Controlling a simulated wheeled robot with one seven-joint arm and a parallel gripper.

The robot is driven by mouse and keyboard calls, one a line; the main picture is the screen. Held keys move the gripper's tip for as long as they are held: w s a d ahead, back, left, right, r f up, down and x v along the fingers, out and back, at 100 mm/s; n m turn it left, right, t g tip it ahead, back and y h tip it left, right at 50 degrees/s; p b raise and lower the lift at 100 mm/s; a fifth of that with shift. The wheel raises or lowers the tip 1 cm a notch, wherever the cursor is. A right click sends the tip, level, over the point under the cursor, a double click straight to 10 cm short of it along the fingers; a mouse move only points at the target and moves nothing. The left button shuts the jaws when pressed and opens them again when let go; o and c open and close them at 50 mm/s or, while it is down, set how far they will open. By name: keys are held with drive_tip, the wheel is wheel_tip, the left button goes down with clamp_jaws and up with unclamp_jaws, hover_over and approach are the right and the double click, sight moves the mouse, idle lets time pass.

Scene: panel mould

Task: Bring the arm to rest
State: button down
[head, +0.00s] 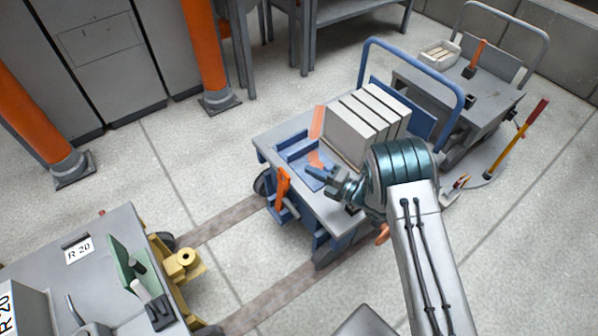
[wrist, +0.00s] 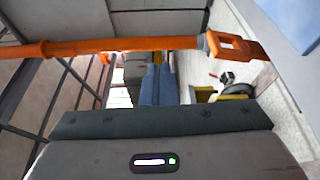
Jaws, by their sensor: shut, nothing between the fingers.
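My gripper (head: 322,174) shows in the head view at the end of my arm, over the front part of the blue cart (head: 298,208). Its fingers look closed, with nothing held. From this angle I cannot tell how high it is above the cart deck or whether it touches anything. My arm reaches up from the lower right of the head view, with its wrist bent toward the left. The wrist view shows an orange band (wrist: 120,46) with a buckle-like end crossing in front of the camera. The fingers cannot be made out there.
Several pale panels (head: 362,122) stand on the blue cart, beside my wrist. A grey cart (head: 455,92) with tools is behind. A grey machine (head: 40,262) marked R 20 stands lower left. Orange posts (head: 204,45) rise upper left. Floor at lower right is clear.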

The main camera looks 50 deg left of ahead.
drive_tip(key=shift+w+d+r, duration=0.45)
drive_tip(key=shift+d+r, duration=0.05)
drive_tip(key=shift+d, duration=0.3)
drive_tip(key=shift+w+d+r, duration=0.45)
drive_tip(key=shift+d+r, duration=0.05)
drive_tip(key=shift+d, duration=0.3)
drive_tip(key=shift+r, duration=0.1)
